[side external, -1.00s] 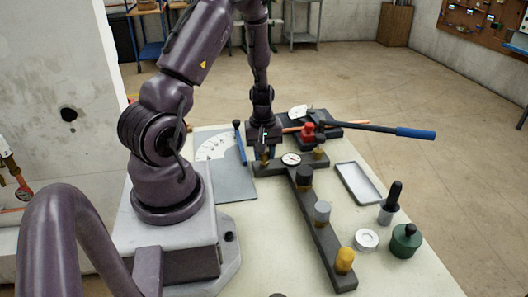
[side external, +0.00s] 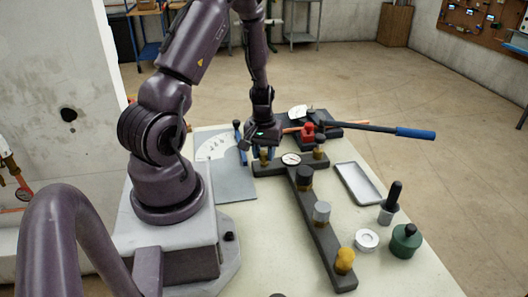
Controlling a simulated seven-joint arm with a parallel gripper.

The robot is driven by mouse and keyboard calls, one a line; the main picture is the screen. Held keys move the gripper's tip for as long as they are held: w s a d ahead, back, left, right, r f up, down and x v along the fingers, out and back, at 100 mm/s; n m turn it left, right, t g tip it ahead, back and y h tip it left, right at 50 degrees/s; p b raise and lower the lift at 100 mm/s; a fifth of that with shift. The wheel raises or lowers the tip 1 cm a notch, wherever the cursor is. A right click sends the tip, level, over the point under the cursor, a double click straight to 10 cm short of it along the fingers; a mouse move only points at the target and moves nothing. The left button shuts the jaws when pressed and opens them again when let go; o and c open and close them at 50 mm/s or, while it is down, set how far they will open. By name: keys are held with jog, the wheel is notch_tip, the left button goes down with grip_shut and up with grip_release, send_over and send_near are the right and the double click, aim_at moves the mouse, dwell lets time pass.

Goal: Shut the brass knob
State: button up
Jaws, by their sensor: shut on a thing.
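A dark bar with a crosspiece (side external: 284,168) lies on the table. At the crosspiece's left end is a small brass-coloured knob (side external: 264,157), partly hidden by my gripper (side external: 264,152). My gripper points down and is shut on this knob. Another brownish-brass knob (side external: 319,151) stands at the crosspiece's right end, and a round white dial (side external: 291,159) sits between them. A yellow-gold knob (side external: 345,260) stands at the bar's near end. The dial's reading is too small to tell.
Black (side external: 305,178) and grey (side external: 322,212) knobs stand along the bar. A red knob (side external: 307,131) and a blue-handled lever (side external: 380,128) are behind. A tray (side external: 361,184), a white ring (side external: 367,239) and a green container (side external: 405,241) lie right. A grey board (side external: 230,180) is left.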

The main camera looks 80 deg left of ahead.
aim_at(262, 153)
jog(key=o, duration=0.9)
jog(key=r, duration=1.3)
jog(key=shift+s, duration=0.2)
jog(key=d+r+m+t, duration=0.1)
jog(key=d+r+m, duration=0.3)
jog(key=d, duration=0.4)
jog(key=s+d+r+m+t, duration=0.1)
jog(key=d+r+m+t, duration=0.1)
jog(key=d+r+m, duration=0.2)
jog(key=s+d+r+m+t, duration=0.1)
jog(key=d+r+m, duration=0.3)
jog(key=d+r, duration=0.5)
jog(key=shift+s+d+r+t, duration=0.15)
jog(key=shift+d+t, duration=0.15)
jog(key=shift+d, duration=0.65)
jog(key=shift+s+d+r+t, duration=0.1)
jog(key=shift+d+t, duration=0.2)
jog(key=shift+d, duration=0.6)
